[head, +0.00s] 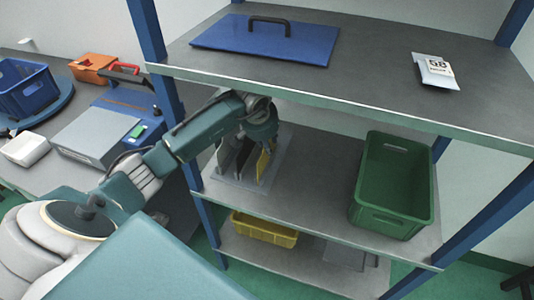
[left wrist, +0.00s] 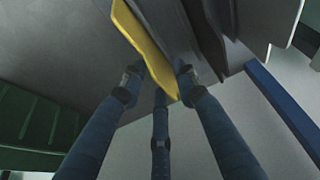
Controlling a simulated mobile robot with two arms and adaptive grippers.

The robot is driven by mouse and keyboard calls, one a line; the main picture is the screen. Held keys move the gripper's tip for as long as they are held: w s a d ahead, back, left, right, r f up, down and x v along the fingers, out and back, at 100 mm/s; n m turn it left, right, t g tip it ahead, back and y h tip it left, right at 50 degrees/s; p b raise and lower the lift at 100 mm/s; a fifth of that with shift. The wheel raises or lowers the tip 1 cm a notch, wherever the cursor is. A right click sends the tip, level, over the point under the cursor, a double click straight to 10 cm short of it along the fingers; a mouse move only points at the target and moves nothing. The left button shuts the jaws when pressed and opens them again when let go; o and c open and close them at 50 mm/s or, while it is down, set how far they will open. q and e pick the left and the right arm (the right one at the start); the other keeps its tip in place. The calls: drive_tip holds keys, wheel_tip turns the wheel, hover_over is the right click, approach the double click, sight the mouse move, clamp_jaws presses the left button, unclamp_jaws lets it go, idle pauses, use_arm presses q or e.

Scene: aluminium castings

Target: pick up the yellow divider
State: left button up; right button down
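The yellow divider (head: 263,161) stands upright on the middle shelf, beside dark grey dividers (head: 243,156) in a grey rack (head: 245,187). My left gripper (head: 263,136) reaches in just above the dividers, under the top shelf. In the left wrist view the yellow divider (left wrist: 146,48) runs down between the spread fingers of the left gripper (left wrist: 158,82), with grey dividers (left wrist: 210,40) close to the right. The fingers look apart; whether any touches the divider is unclear. My right gripper is not in view.
A green crate (head: 368,202) stands to the right on the same shelf. The top shelf (head: 350,80) is close above my arm and holds a blue lidded panel (head: 265,42) and a white packet (head: 436,72). A blue post (head: 170,100) stands left of the rack. A yellow bin (head: 264,231) sits below.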

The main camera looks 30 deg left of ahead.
use_arm(q)
drive_tip(key=x, duration=0.2)
drive_tip(key=shift+f, duration=0.45)
clamp_jaws()
